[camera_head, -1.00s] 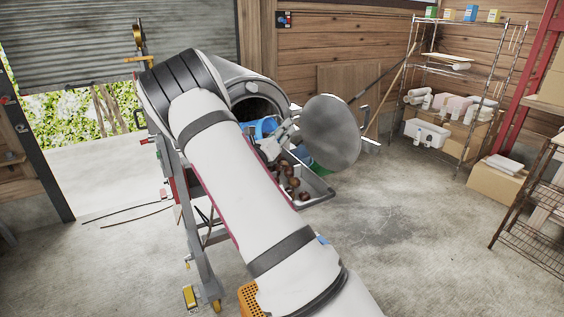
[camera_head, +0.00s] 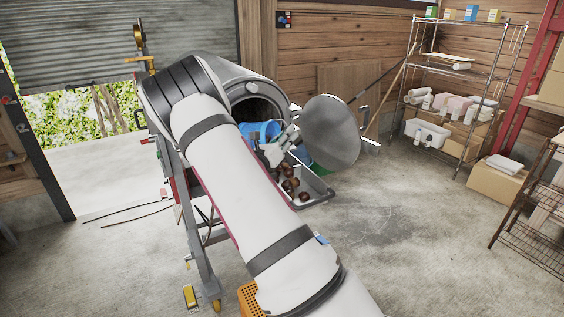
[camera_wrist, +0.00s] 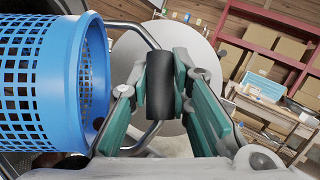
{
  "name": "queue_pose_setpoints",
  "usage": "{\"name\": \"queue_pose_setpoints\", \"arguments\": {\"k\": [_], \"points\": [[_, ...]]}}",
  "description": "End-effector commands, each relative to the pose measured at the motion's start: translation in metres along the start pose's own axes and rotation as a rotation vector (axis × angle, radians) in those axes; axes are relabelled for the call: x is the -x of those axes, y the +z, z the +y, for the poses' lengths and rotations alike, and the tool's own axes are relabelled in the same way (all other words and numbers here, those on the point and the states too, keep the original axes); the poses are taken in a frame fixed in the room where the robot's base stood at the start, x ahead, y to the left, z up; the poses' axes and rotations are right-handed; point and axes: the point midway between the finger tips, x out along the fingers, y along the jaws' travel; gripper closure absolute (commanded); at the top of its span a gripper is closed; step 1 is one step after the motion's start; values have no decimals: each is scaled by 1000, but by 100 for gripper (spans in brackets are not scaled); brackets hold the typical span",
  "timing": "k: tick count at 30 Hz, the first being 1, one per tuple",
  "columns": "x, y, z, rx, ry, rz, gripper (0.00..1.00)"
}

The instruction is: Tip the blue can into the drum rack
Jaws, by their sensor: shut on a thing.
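The blue can (camera_wrist: 38,78) is a perforated cylinder, large at the left of the wrist view, with its round end toward the right. In the head view the can (camera_head: 258,130) is at the mouth of the grey drum (camera_head: 232,84), partly hidden by my arm. My gripper (camera_wrist: 166,90) is shut on the black grip of a bent metal handle beside the can. In the head view my gripper (camera_head: 276,151) is just right of the can. The rack inside the dark drum is not distinguishable.
The round drum door (camera_head: 331,130) stands open right of the mouth. A metal tray (camera_head: 318,195) with several brown chestnuts lies below. A wire shelf (camera_head: 461,92) and cardboard boxes (camera_head: 497,184) stand at the right. The floor between is clear.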

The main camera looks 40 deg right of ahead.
Motion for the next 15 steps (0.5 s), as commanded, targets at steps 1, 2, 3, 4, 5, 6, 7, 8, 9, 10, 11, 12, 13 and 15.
{"name": "queue_pose_setpoints", "arguments": {"k": [1,2,3,4,5,6,7,8,9,10,11,12,13,15], "points": [[0,0,-1,-5,-2,0,100],[0,-1,-1,-9,-3,0,100],[0,-2,-2,-13,-3,1,100],[0,-2,-2,-17,-4,2,100],[0,-3,-2,-20,-4,2,100],[0,-3,-3,-25,-5,3,100],[0,-4,-3,-28,-5,3,100],[0,-4,-3,-31,-6,4,100],[0,-5,-4,-35,-6,5,100],[0,-6,-4,-38,-7,5,100],[0,-6,-4,-42,-8,6,100],[0,-7,-4,-47,-8,7,100],[0,-8,-5,-50,-9,7,100],[1,-9,-5,-57,-10,9,100]]}}
